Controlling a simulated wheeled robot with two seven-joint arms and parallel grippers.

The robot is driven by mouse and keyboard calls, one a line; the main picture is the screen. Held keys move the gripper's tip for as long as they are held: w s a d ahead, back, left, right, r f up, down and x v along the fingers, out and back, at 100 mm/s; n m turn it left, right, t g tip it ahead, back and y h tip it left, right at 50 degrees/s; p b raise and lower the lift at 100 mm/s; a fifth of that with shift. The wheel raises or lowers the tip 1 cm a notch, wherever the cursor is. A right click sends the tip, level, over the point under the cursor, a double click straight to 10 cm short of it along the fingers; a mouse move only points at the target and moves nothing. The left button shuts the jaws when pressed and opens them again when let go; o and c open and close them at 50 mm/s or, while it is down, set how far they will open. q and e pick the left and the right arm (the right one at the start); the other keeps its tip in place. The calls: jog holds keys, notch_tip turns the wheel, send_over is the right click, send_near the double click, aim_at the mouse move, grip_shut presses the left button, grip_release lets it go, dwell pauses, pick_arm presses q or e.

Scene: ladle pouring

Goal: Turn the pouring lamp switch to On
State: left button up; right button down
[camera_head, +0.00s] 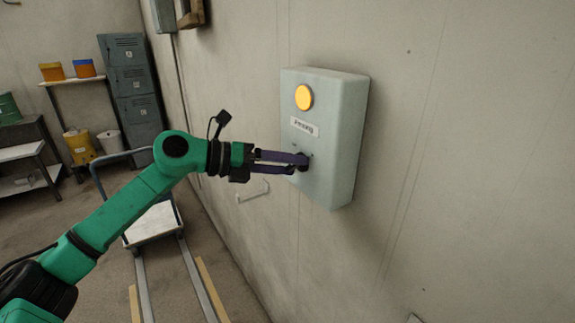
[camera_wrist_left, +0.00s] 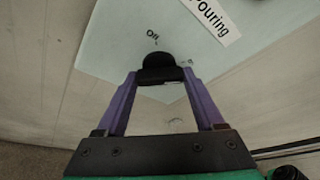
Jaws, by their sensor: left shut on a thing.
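A pale grey-green switch box (camera_head: 345,135) is fixed to the wall, with a round orange-yellow lamp (camera_head: 304,97) near its top that looks bright. Below the lamp is a white label (camera_head: 304,127); it reads "Pouring" in the left wrist view (camera_wrist_left: 212,16). A black switch knob (camera_wrist_left: 160,68) sits low on the box's face, with "On" printed beside it. My left gripper (camera_head: 298,162) is shut on the knob, its purple fingers on either side. The fingers partly hide the knob in the head view, and its exact setting is hard to tell. My right gripper is not in view.
A white cart (camera_head: 155,224) with a blue handle stands on floor rails below my left arm. Grey lockers (camera_head: 133,90) and a shelf with buckets (camera_head: 75,81) are at the back left. The wall right of the box is bare.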

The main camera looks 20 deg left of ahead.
pick_arm(q)
jog(key=shift+f, duration=0.2)
jog(key=o, duration=1.4)
jog(key=shift+r, duration=0.1)
jog(key=b+v, duration=0.6)
jog(key=v, duration=0.8)
jog(key=shift+s+a+b, duration=0.25)
jog(key=shift+b, duration=0.05)
